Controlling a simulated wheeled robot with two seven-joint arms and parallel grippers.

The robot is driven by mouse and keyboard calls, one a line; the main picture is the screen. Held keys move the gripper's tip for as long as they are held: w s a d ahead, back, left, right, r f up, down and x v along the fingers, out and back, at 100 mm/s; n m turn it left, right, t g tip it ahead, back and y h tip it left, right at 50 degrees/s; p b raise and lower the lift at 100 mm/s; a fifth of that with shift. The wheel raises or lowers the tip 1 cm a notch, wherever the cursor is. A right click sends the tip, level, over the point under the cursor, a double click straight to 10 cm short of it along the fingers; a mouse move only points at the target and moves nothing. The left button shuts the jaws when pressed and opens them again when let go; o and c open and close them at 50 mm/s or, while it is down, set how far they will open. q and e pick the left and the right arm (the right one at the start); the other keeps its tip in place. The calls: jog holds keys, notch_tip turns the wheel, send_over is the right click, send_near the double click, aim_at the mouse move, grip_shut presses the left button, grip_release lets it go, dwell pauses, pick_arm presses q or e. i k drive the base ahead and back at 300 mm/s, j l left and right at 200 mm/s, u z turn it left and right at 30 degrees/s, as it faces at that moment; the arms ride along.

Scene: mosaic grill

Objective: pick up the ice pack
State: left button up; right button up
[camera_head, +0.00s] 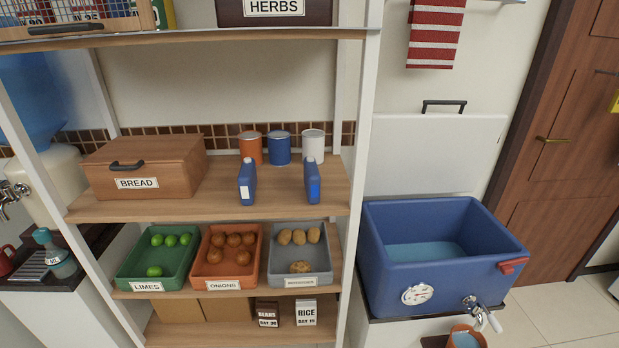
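Two small upright blue containers stand on the middle shelf. The left blue container (247,181) has a white patch on its front. The right blue container (312,182) has a brighter blue patch. Either could be the ice pack; I cannot tell which from this view, and nothing else in view is clearly marked as one. A blue cooler (385,262) with its lid (436,150) raised stands at the right, with water-like blue inside. Neither of my grippers is in view.
A bread box (145,167) stands left on the middle shelf (215,206), and orange, blue and white cans (279,147) stand behind the containers. Below are bins of limes (146,286), onions (228,282) and potatoes (299,281). A post (361,160) separates shelf and cooler.

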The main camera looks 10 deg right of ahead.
aim_at(312, 177)
jog(key=i+l, duration=0.2)
jog(key=l, duration=0.15)
jog(key=i+l, duration=0.15)
jog(key=l, duration=0.2)
jog(key=i+l, duration=0.2)
jog(key=l, duration=0.2)
